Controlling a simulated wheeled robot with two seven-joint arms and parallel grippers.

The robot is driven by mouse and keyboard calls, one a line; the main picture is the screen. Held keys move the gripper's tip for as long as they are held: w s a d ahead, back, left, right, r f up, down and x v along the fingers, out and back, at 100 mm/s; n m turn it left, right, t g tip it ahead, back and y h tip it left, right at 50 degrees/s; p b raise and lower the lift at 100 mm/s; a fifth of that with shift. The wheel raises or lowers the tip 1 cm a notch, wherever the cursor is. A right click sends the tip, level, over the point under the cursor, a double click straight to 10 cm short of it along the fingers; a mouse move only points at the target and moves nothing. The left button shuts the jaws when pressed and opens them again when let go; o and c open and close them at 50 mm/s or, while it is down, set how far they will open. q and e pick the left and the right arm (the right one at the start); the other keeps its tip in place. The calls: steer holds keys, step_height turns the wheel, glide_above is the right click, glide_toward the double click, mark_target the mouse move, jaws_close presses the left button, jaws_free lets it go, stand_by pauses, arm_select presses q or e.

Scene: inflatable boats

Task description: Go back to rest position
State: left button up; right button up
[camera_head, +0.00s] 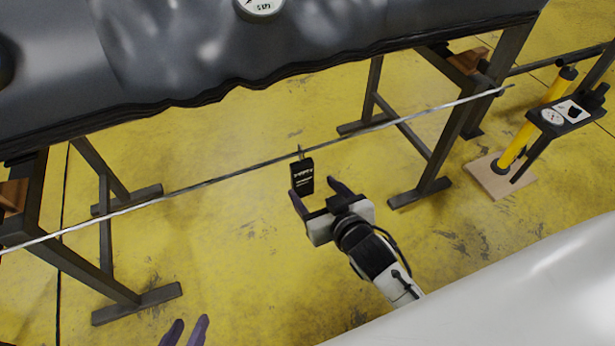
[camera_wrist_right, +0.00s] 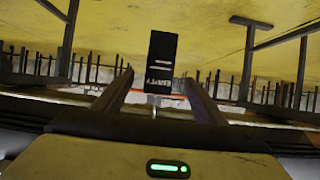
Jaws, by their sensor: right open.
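My right gripper (camera_head: 316,190) is open, with its purple fingers apart, in the middle of the head view. A black tag (camera_head: 302,172) with white lettering hangs from a thin metal rod just beyond these fingers. In the right wrist view the tag (camera_wrist_right: 161,60) shows between the two fingertips (camera_wrist_right: 158,80), with a gap on each side; nothing is seen gripped. My left gripper (camera_head: 190,328) shows only as two purple fingertips at the bottom edge. They stand apart with nothing visible between them; the rest of it is out of frame.
The thin rod (camera_head: 230,174) runs across between the dark stand legs. A grey inflatable boat (camera_head: 170,50) with a round gauge (camera_head: 259,7) rests above. A yellow pump (camera_head: 522,140) stands on a wooden board at right. A white surface (camera_head: 520,290) fills the lower right. Yellow floor (camera_head: 240,250) is open.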

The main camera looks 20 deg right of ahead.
steer(key=s+a+f+n+g+y, duration=0.1)
steer(key=s+a+f+g, duration=0.1)
steer(key=s, duration=0.7)
steer(key=s+a+f+g+y, duration=0.1)
steer(key=s+a+y, duration=0.1)
steer(key=s, duration=0.6)
arm_select(q)
step_height(320, 180, up, 10)
steer(key=a+g+p, duration=0.1)
steer(key=p, duration=1.5)
steer(key=shift+s+a+f+m+y, duration=0.2)
steer(key=shift+a+m+y, duration=0.1)
steer(key=shift+y, duration=0.1)
arm_select(e)
step_height(320, 180, up, 9)
steer(key=s+d+g, duration=0.1)
steer(key=shift+s+d+n+h, duration=0.15)
steer(key=shift+d+n+h, duration=0.1)
steer(key=shift+n+h, duration=0.15)
arm_select(q)
steer(key=shift+d, duration=0.1)
